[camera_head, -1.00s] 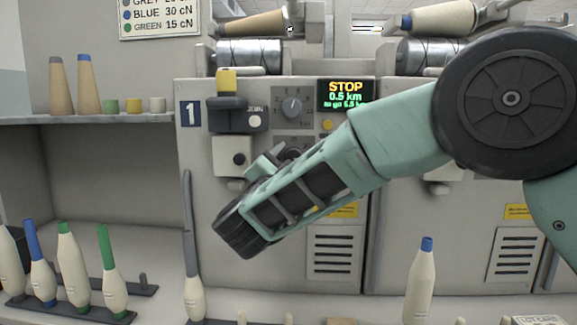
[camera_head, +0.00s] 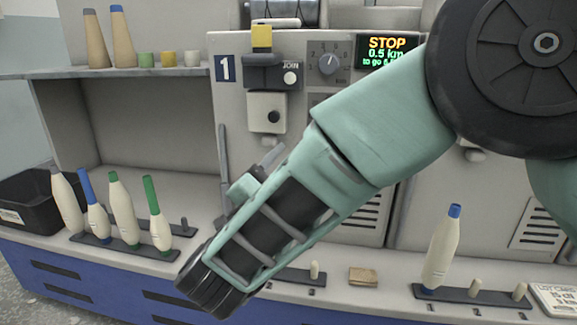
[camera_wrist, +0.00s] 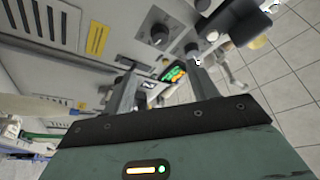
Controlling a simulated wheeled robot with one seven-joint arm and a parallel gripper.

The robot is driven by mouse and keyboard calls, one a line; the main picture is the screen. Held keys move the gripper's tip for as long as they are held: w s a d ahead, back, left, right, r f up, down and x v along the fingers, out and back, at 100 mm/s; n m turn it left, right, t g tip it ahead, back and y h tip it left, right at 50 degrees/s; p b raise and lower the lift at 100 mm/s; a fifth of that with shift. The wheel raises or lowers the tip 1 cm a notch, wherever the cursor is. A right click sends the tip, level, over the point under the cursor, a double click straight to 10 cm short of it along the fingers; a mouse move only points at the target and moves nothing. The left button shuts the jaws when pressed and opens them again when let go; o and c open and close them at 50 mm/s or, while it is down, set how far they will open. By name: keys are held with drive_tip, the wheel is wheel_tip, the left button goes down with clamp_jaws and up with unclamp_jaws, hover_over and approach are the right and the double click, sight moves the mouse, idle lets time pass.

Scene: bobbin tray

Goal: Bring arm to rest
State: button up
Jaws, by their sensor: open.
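My arm (camera_head: 355,125) reaches from the upper right of the head view down to the lower left, in front of the machine. Its forearm covers part of the machine front and shelf. In the wrist view, the two fingers of my gripper (camera_wrist: 164,88) are spread apart with nothing between them. They point toward the grey machine front, where the lit display (camera_wrist: 174,74) shows. In the head view most of my gripper is hidden behind the forearm.
The machine display (camera_head: 388,51) reads STOP. Several bobbins stand at left on a rack (camera_head: 125,247), beside a black bin (camera_head: 28,200). A blue-tipped bobbin (camera_head: 441,248) stands on the right rack (camera_head: 470,296), with bare pegs beside it. A small tan block (camera_head: 363,277) lies between the racks.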

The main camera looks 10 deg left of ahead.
drive_tip(key=shift+s+a+f, duration=0.1)
drive_tip(key=shift+s, duration=0.2)
